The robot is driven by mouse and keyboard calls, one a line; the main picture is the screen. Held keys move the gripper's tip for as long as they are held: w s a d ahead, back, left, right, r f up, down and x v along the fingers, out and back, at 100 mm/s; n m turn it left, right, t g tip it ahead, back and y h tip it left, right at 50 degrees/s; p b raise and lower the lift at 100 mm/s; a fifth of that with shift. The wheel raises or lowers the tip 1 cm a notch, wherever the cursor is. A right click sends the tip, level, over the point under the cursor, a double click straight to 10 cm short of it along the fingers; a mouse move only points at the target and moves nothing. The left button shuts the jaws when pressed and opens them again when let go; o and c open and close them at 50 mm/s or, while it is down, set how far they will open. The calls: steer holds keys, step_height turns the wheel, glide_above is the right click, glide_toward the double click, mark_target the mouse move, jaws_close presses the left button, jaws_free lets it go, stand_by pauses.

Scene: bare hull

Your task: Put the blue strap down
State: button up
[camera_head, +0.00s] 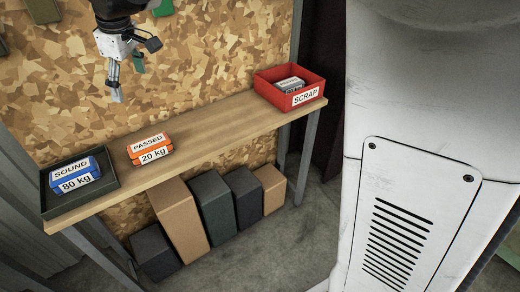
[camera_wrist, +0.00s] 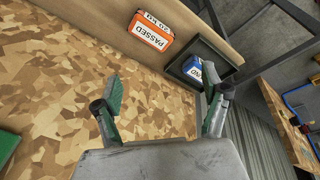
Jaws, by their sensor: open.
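The blue strap (camera_head: 75,178), a blue-and-white block marked SOUND 80 kg, sits in a dark tray (camera_head: 108,172) at the left end of the wooden shelf. In the wrist view the blue strap (camera_wrist: 191,68) is partly hidden behind my right-hand finger, and the tray's rim (camera_wrist: 222,55) shows around it. My gripper (camera_head: 115,93) is open and empty, up and to the right of the tray in the head view. Its two spread fingers also show in the wrist view (camera_wrist: 163,82), with nothing between them.
An orange block (camera_head: 150,149) marked PASSED 20 kg lies on the shelf (camera_head: 205,133) beside the tray. A red SCRAP bin (camera_head: 312,85) holding a grey block (camera_head: 289,84) stands at the right end. The middle of the shelf is clear. Several boxes stand below.

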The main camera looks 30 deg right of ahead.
steer(key=s+d+f+m+t, duration=0.15)
steer(key=s+d+m, duration=0.25)
steer(key=s+d, duration=0.55)
steer(key=s+d+f+m+t, duration=0.1)
steer(key=s+d+f+m, duration=0.15)
steer(key=s+d, duration=0.7)
steer(key=s+f+m+t+h, duration=0.1)
steer(key=s+f+m, duration=0.3)
steer(key=s, duration=0.7)
step_height(320, 180, down, 2)
steer(key=shift+d, duration=0.45)
steer(key=shift+t, duration=0.25)
step_height(320, 180, down, 6)
steer(key=b, duration=0.5)
steer(key=shift+r+b, duration=0.15)
steer(key=shift+b, duration=0.2)
